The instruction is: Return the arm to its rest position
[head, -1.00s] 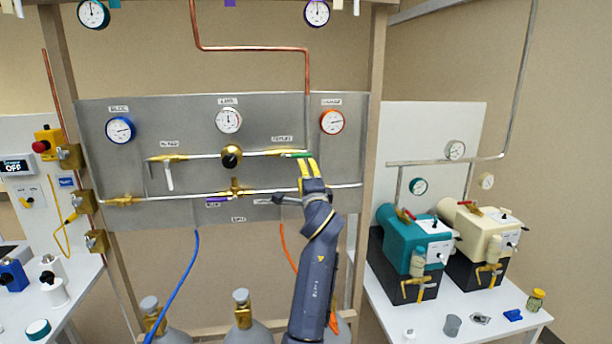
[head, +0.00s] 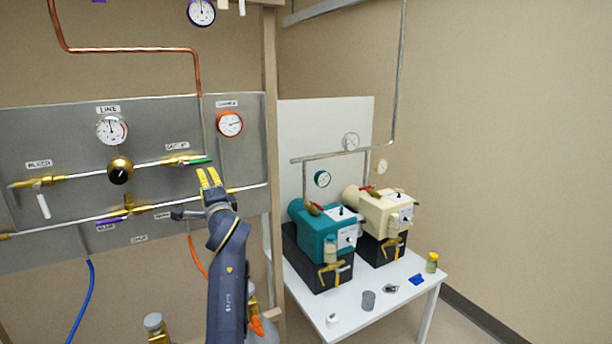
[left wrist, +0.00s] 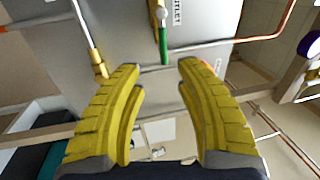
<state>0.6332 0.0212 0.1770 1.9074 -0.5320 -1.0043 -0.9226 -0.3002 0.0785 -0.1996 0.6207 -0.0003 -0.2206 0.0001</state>
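One arm of mine shows in the head view, rising from the bottom. Its gripper (head: 209,176) has yellow fingers and sits just below the green handle (head: 200,161) of the outlet valve on the grey panel (head: 60,130). In the left wrist view the two yellow fingers (left wrist: 160,75) are wide apart with nothing between their pads. The green handle (left wrist: 163,45) appears beyond the fingertips, apart from them. My right gripper shows in neither view.
A horizontal pipe (head: 247,187) and a purple handle (head: 110,222) are close to the arm. Air before the right wall is free.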

